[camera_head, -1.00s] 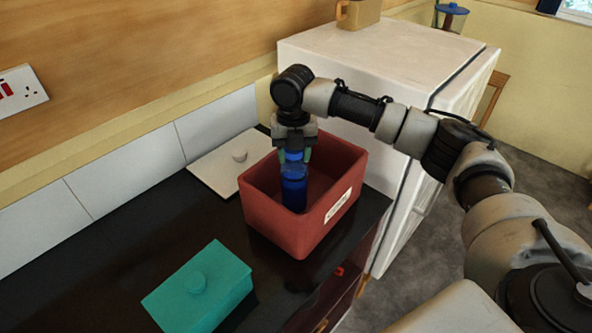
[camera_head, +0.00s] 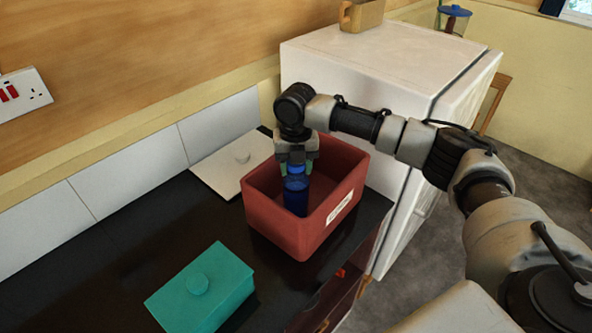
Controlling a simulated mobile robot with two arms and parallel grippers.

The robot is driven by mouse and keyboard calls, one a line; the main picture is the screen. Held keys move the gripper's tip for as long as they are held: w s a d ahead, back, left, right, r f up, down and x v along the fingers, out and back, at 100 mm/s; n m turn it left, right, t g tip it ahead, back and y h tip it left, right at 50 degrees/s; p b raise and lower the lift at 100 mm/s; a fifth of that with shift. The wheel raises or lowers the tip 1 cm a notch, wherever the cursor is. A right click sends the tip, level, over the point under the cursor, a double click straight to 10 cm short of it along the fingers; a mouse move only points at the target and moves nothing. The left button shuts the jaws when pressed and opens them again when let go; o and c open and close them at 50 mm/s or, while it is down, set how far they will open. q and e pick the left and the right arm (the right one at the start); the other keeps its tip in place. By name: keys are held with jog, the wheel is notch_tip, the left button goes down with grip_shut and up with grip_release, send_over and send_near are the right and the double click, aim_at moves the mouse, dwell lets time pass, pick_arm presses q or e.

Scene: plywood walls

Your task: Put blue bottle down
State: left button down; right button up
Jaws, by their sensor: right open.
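The blue bottle (camera_head: 296,195) stands upright inside the red box (camera_head: 279,233) on the dark counter. My right gripper (camera_head: 297,170) points down into the box with its fingers on either side of the bottle's top. Its jaws are open around the bottle; whether a finger still touches it I cannot tell. The bottle's base is hidden by the box's front wall. My left gripper is not in view.
A teal lidded box (camera_head: 203,290) sits at the counter's front. A white lid (camera_head: 226,172) with a knob lies behind the red box. A white fridge (camera_head: 385,65) stands to the right. The counter's left part (camera_head: 90,260) is clear.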

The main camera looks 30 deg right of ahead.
jog(key=shift+o, duration=0.8)
notch_tip(320, 180, up, 11)
jog(key=b, duration=0.2)
jog(key=shift+f+b, duration=0.2)
jog(key=shift+b, duration=0.1)
jog(key=o, duration=0.5)
jog(key=shift+r, duration=0.1)
notch_tip(320, 180, up, 10)
jog(key=shift+r, duration=0.25)
